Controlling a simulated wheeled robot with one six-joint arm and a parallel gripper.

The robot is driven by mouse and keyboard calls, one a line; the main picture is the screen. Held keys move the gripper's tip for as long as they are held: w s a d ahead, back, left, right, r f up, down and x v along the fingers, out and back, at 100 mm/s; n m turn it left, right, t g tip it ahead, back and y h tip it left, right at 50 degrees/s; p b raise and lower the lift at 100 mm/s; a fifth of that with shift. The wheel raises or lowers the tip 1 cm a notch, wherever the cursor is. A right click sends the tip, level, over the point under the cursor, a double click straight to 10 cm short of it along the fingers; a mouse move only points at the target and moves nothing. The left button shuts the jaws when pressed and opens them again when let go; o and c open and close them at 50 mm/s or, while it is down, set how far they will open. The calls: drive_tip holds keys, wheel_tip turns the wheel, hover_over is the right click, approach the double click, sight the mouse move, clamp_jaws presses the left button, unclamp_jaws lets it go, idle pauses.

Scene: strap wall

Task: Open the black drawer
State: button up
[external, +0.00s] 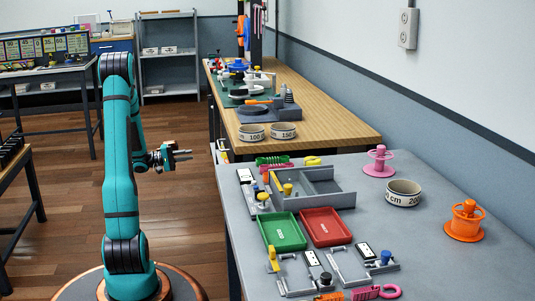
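My gripper (187,155) is at the end of my teal arm, in the air left of the grey table and above the wooden floor. Its two dark fingers look a little apart, with nothing seen between them. It touches nothing. I cannot make out a black drawer for certain in this view. A grey box with low walls and a divider (325,201) sits on the grey table, to the right of my gripper. Any drawer front facing away from the camera is hidden.
The grey table (445,260) holds a green tray (282,231), a red tray (326,227), a white ring (403,193), a pink spool (380,161) and an orange spool (465,220). A wooden bench (345,118) stands behind. Floor (60,220) around my arm is clear.

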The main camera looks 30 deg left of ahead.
sight(219, 145)
drive_tip(key=shift+n+t, duration=0.4)
drive_tip(key=shift+t, duration=0.5)
drive_tip(key=x, duration=0.5)
drive_tip(key=w+a+x, duration=0.1)
drive_tip(key=x, duration=0.9)
drive_tip(key=shift+w+a+f, duration=0.15)
drive_tip(key=shift+w+f, duration=0.25)
clamp_jaws()
drive_tip(key=r+v, duration=0.2)
drive_tip(key=v, duration=1)
drive_tip(key=r+v, duration=0.2)
drive_tip(key=v, duration=0.9)
drive_tip(key=shift+s+a+r, duration=0.15)
drive_tip(key=shift+s+a, duration=0.35)
drive_tip(key=shift+s, duration=0.15)
unclamp_jaws()
